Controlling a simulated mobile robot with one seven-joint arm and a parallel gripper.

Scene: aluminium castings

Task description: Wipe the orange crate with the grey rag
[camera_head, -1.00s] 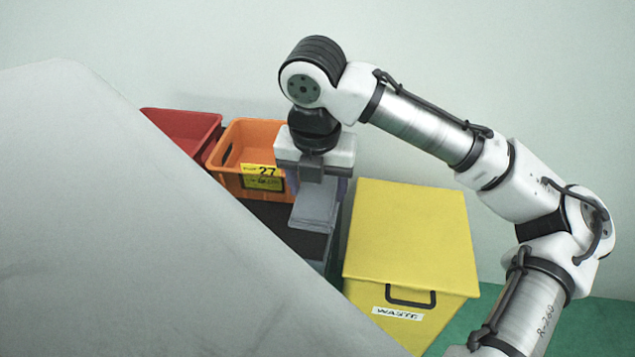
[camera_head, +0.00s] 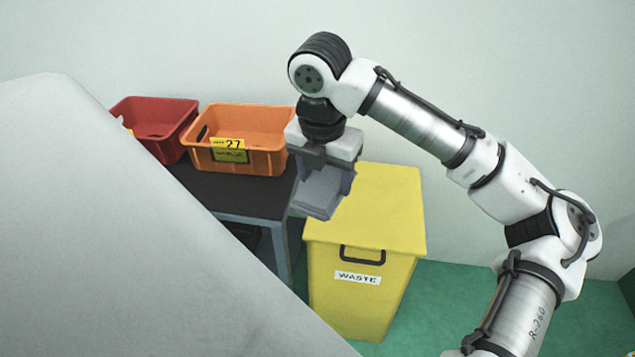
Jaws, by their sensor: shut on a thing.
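The orange crate (camera_head: 262,158) stands on a dark-topped table, with a yellow label marked 27 on its front. Its right end is partly hidden behind my gripper. My gripper (camera_head: 325,182) points down just right of the crate in the picture, in front of the gap between table and yellow bin. It is shut on the grey rag (camera_head: 318,196), which looks like a folded, flat pad hanging below the jaws. I see no contact between rag and crate, though the depth between them is hard to judge.
A red crate (camera_head: 163,118) stands left of the orange one on the dark-topped table (camera_head: 235,196). A yellow waste bin (camera_head: 372,240) stands right of the table on the green floor (camera_head: 455,300). A large pale surface (camera_head: 120,230) blocks the lower left.

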